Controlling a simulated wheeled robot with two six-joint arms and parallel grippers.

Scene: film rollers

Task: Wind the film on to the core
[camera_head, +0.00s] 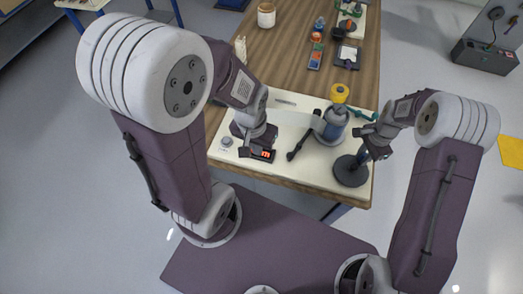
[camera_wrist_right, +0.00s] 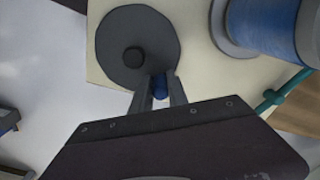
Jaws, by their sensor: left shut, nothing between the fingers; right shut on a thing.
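My left gripper (camera_head: 247,151) is shut and empty over the board's left part, beside a black box with an orange display (camera_head: 263,155). My left arm hides the film's left end.
The cream board (camera_head: 325,180) lies on a wooden table (camera_head: 280,55). A black lever (camera_head: 299,146) lies left of the roller. A green rod (camera_wrist_right: 283,91) sticks out right of it. A white cup (camera_head: 266,15) and several small parts stand further back.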

